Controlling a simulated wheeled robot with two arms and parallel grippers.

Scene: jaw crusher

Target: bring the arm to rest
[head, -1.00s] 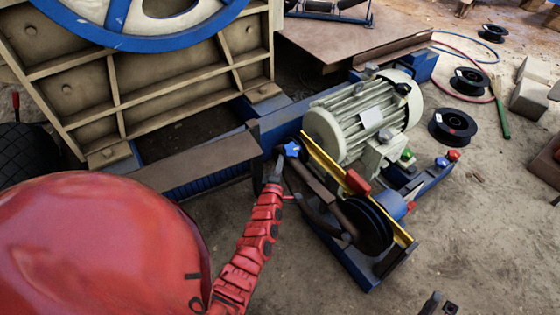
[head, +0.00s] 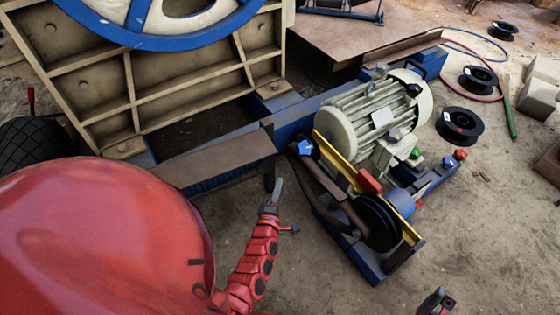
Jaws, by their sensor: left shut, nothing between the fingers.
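My left arm is red and segmented and rises from the bottom of the head view. Its gripper (head: 275,190) is shut and empty. It is over bare ground, left of and below the blue star knob (head: 305,147) on the yellow guard's bracket, with a visible gap between them. A small dark and red part of my right gripper (head: 437,301) shows at the bottom edge; its jaws cannot be made out.
The pale motor (head: 376,118) sits on a blue frame beside a yellow guard (head: 334,147), a red knob (head: 369,181) and a black pulley (head: 376,222). The ribbed crusher body (head: 185,80) stands at upper left. Black spools (head: 459,126) lie at right. Ground right of the pulley is mostly clear.

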